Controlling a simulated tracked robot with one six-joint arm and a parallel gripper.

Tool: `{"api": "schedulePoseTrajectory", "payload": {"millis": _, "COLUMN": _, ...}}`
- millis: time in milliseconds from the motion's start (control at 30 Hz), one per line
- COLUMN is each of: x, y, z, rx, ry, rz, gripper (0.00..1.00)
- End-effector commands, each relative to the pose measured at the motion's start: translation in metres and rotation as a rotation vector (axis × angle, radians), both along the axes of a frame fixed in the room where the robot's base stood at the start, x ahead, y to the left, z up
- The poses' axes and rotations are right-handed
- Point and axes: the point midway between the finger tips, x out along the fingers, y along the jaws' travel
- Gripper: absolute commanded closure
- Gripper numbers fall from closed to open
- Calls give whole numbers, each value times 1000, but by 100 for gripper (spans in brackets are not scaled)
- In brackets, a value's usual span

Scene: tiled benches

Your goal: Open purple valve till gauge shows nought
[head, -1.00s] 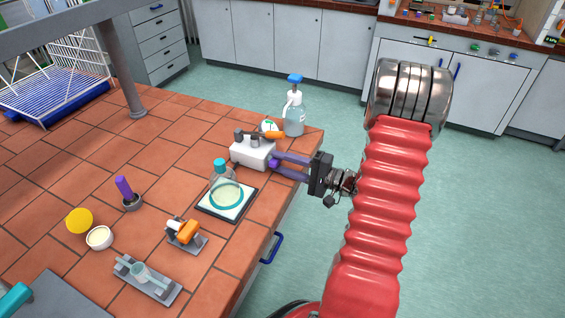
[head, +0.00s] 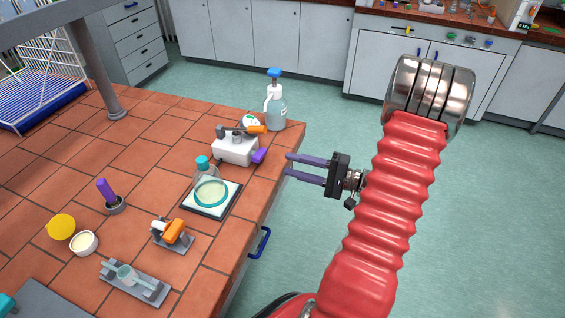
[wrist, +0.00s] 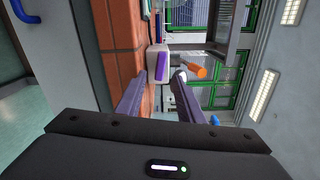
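The purple valve handle (head: 259,155) sticks out of the right end of a white block (head: 234,150) near the bench's right edge. It also shows in the wrist view (wrist: 160,66), ahead between my fingers. An orange lever (head: 255,130) sits on top of the block. A small round white gauge with a green mark (head: 251,121) stands behind the block, partly hidden; its reading is too small to tell. My gripper (head: 288,163) is open and empty, just right of the purple handle and apart from it, over the bench edge.
A blue-topped pump bottle (head: 275,105) stands behind the block at the corner. An orange-handled fixture (head: 173,234) and a purple-handled cup (head: 110,195) stand nearer. Open floor lies right.

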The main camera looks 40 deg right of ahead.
Motion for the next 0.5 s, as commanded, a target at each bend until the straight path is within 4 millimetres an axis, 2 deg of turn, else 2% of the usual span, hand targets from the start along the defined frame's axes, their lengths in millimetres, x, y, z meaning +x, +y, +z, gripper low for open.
{"api": "schedulePoseTrajectory", "payload": {"millis": 233, "x": -28, "y": -18, "z": 0, "rx": -2, "ry": -1, "rz": -3, "gripper": 66}}
{"api": "schedulePoseTrajectory", "payload": {"millis": 500, "x": -37, "y": -22, "z": 0, "rx": 0, "ry": -1, "rz": -1, "gripper": 66}}
